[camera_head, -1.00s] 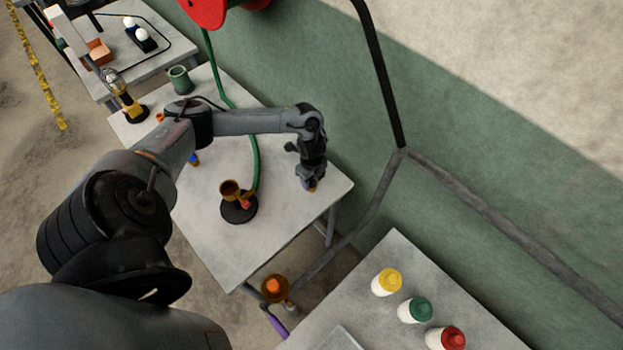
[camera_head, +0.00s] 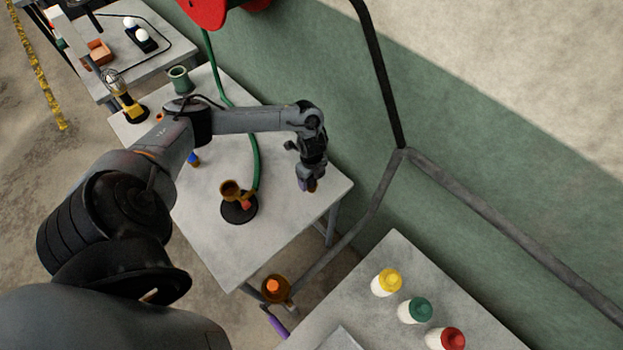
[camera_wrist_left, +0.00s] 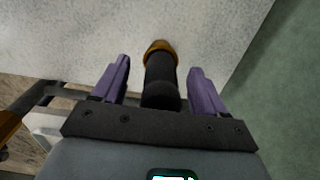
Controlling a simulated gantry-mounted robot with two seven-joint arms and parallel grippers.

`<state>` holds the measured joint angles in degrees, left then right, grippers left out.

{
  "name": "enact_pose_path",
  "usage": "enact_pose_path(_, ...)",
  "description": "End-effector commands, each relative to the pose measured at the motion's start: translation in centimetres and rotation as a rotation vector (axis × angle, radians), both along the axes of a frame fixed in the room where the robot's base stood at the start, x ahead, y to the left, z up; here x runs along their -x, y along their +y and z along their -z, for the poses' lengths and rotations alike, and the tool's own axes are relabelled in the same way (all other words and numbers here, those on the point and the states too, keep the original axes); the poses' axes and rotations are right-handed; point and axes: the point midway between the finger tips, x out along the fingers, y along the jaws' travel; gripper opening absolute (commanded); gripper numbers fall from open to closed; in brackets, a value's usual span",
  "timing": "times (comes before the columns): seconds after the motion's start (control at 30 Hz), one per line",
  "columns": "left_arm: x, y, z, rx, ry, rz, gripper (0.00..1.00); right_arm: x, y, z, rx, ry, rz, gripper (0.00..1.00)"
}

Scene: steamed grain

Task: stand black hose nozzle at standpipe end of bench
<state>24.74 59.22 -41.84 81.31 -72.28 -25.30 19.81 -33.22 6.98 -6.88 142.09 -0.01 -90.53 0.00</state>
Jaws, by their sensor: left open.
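The black hose nozzle (camera_wrist_left: 160,80), with a brass-coloured end, is on the bench top near the bench's right end. In the head view only a small brass bit of it (camera_head: 313,188) shows below my left gripper (camera_head: 308,184). In the left wrist view my left gripper (camera_wrist_left: 159,68) is open, with a purple finger on each side of the nozzle and gaps between. An orange-brown fitting (camera_head: 276,289), perhaps the standpipe, is just off the near right end of the bench (camera_head: 215,240). My right gripper cannot be made out.
A brass cup-like piece (camera_head: 232,190) on a black disc stands mid-bench beside the green hose (camera_head: 254,160). A green pot (camera_head: 180,80) and a yellow-black lamp (camera_head: 128,104) are farther back. Another table holds yellow, green and red-capped bottles (camera_head: 415,309). The green wall runs behind.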

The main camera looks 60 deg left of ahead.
Motion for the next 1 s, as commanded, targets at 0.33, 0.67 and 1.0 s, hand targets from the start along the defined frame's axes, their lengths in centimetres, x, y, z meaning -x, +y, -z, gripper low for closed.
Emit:
enact_pose_path(0.33,-0.1,0.1,-6.3,-0.002,-0.004,0.001,0.72,0.0,-0.1,-1.0,0.004,0.0,-0.003,0.0)
enact_pose_path(0.67,-0.1,-0.1,-10.5,0.001,-0.004,0.003,0.72,0.0,0.0,-1.9,-0.001,0.0,0.001,0.0)
enact_pose_path(1.0,-2.6,-14.7,-6.5,0.119,-0.25,0.12,0.72,0.0,0.2,-2.0,-0.009,0.0,0.005,0.0)
